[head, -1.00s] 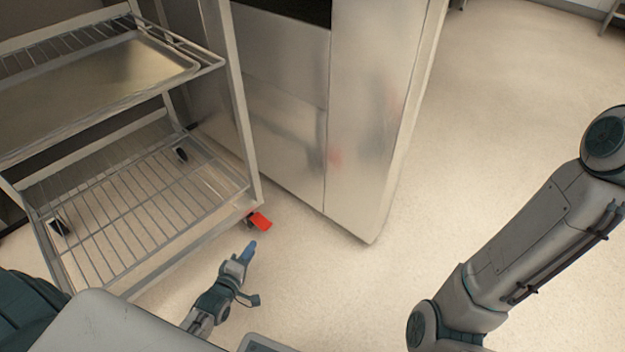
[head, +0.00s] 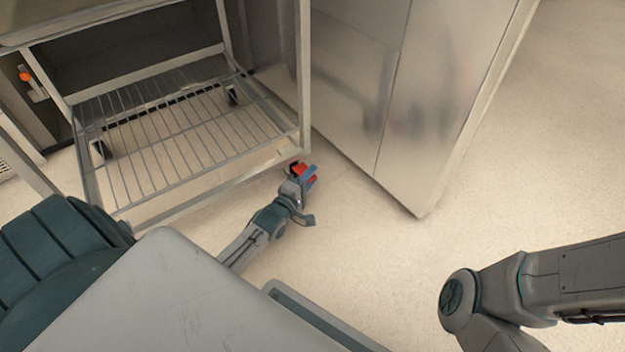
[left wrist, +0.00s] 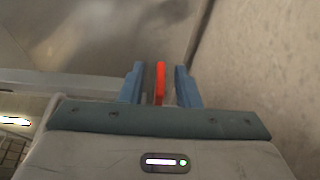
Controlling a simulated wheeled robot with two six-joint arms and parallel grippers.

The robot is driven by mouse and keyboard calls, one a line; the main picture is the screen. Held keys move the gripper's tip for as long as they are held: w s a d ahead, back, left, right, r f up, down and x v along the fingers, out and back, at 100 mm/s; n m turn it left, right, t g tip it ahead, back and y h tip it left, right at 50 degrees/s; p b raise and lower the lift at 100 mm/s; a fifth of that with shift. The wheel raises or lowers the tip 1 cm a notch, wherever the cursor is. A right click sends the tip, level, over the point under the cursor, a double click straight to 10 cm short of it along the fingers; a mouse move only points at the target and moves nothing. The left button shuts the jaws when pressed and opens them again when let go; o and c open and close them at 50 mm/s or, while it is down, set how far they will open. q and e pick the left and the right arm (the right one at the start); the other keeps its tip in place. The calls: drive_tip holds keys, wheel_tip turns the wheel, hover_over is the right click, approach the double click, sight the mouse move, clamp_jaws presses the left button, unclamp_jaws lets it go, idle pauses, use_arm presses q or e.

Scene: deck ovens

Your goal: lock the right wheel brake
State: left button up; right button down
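The right wheel brake, a red pedal (head: 304,171), is at the foot of the rack's front right corner, just above the floor. My left gripper (head: 306,178) is at the pedal, its blue fingers on either side of it. In the left wrist view the red pedal (left wrist: 160,83) stands between the two open fingers (left wrist: 158,86), with a gap to each. The wheel under the pedal is mostly hidden by the gripper. My right gripper is out of view; only part of my right arm shows at the right.
The wire rack trolley (head: 205,192) stands at the left, with black casters (head: 232,96) at its far side. A steel oven cabinet (head: 440,110) stands right behind the pedal. The pale floor (head: 390,260) is clear in front and to the right.

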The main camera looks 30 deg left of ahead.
use_arm(q)
drive_tip(key=shift+w, duration=0.7)
clamp_jaws()
